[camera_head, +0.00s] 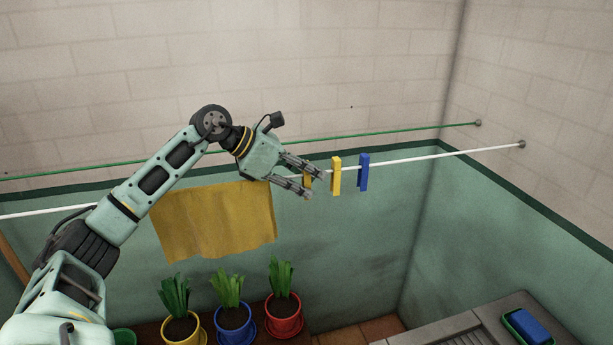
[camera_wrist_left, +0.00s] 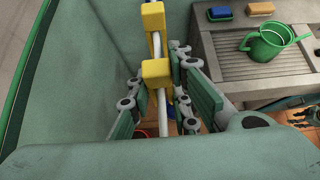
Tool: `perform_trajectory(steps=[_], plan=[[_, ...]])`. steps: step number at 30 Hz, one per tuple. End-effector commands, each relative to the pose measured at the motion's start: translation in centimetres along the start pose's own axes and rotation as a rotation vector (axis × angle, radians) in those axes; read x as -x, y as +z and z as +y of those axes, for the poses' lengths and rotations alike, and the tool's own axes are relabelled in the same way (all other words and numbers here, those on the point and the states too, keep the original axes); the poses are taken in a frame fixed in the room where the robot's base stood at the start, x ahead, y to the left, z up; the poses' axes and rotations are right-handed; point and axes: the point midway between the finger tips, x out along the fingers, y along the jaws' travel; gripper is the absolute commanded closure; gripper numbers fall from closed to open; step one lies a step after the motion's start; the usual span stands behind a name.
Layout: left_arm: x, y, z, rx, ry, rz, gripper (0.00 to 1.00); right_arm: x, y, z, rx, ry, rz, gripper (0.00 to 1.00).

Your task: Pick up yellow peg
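A yellow peg (camera_head: 307,180) hangs on the white line (camera_head: 430,156), partly hidden by my left gripper (camera_head: 315,185). In the left wrist view this yellow peg (camera_wrist_left: 155,73) sits between the spread fingers, with gaps that appear to remain on both sides. The left gripper is open. A second yellow peg (camera_head: 336,177) hangs just beyond the fingertips; it also shows in the left wrist view (camera_wrist_left: 152,17). A blue peg (camera_head: 364,173) hangs to its right on the same line.
A yellow cloth (camera_head: 212,222) hangs left of the pegs. A green line (camera_head: 400,131) runs behind, near the wall. Potted plants in yellow (camera_head: 184,334), blue (camera_head: 234,329) and red (camera_head: 285,318) pots stand below. A grey counter (camera_head: 455,328) holds a blue sponge (camera_head: 528,327).

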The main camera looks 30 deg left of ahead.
Motion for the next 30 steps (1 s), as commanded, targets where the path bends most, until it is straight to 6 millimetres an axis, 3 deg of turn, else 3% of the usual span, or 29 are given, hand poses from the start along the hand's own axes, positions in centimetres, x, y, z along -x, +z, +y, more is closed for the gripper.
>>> perform_trajectory(steps=[4, 14, 30], plan=[[0.0, 0.0, 0.0, 0.0, 0.0, 0.0, 0.97, 0.0, 0.8, -0.1, -0.001, -0.001, -0.012, 0.6], [0.2, 0.3, 0.0, 0.0, 0.0, -0.001, 0.97, -0.1, 1.1, 0.0, -0.001, 0.001, -0.017, 0.6], [3.9, 5.3, 0.1, -0.002, 0.002, -0.005, 0.97, -1.2, 1.0, 0.3, 0.0, 0.004, -0.012, 0.6]])
